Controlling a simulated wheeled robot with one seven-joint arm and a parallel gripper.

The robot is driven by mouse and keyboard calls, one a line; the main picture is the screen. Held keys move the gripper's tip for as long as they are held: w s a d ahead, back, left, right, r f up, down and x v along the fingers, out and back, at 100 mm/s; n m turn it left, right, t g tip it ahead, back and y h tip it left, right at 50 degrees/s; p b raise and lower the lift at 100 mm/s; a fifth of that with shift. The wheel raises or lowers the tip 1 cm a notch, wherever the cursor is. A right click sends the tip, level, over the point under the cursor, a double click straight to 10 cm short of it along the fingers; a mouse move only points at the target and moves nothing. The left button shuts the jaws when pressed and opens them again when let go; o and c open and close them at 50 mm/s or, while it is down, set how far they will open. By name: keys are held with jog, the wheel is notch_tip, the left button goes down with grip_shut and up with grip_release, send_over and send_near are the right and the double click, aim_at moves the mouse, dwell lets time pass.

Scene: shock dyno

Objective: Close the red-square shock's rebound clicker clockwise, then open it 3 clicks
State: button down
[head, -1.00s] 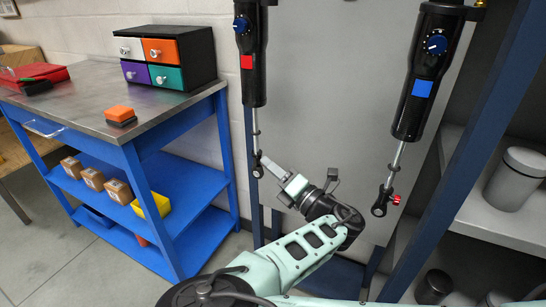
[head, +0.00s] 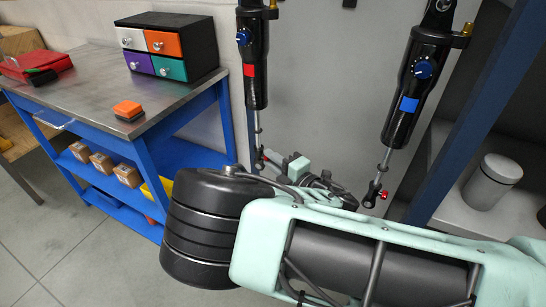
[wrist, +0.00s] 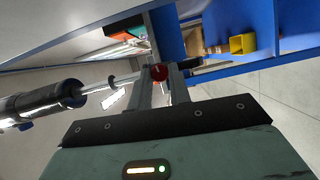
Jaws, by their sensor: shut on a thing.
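The red-square shock (head: 253,75) hangs at the left of the dyno, with a blue dial near its top and a thin rod below. Its rebound clicker is a small red knob (wrist: 159,72) at the rod's lower end. In the wrist view it sits between my fingertips. My gripper (head: 268,157) is at that lower end, and in the wrist view my gripper (wrist: 160,78) is shut on the knob. The rod (wrist: 110,84) comes in from the left. In the head view my own arm hides part of the gripper, and the knob is hard to make out.
The blue-square shock (head: 409,104) hangs to the right with its own red knob (head: 383,195). A blue post (head: 465,110) stands beside it. A blue workbench (head: 140,140) with a drawer box (head: 198,40) is at left. A grey canister (head: 492,182) stands at right.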

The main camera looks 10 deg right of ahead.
dwell(0.4)
jog(key=c, duration=1.3)
grip_release()
jog(key=b+v, duration=0.1)
jog(key=v, duration=0.6)
jog(key=shift+s, duration=0.2)
jog(key=shift+d, duration=0.15)
